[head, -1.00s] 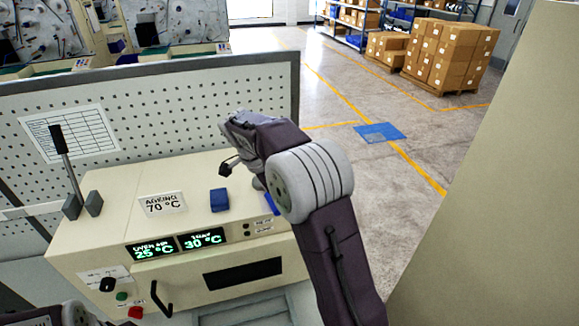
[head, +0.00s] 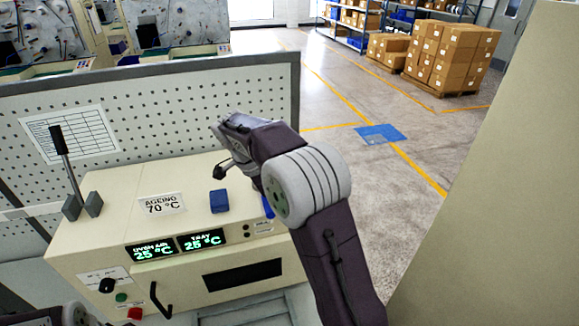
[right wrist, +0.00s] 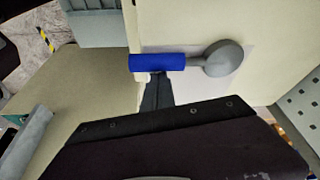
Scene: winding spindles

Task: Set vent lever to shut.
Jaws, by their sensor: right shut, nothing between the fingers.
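A lever with a blue grip (right wrist: 158,62) and a round grey hub (right wrist: 223,58) is mounted on the cream oven's side in the right wrist view; I take it as the vent lever. The grip points left from the hub. In the head view only a blue sliver (head: 267,207) shows beside my right arm. My right gripper (right wrist: 156,80) is shut and empty, its dark tips right at the grip's lower edge; whether they touch I cannot tell. My left gripper is out of view; only part of that arm shows bottom left.
The cream oven (head: 110,240) carries a black-handled lever (head: 65,160) between grey blocks, a blue block (head: 219,201) and a sign (head: 161,204) on top. Its displays (head: 178,245) read 25 °C. A perforated panel (head: 200,110) stands behind. Floor to the right is open.

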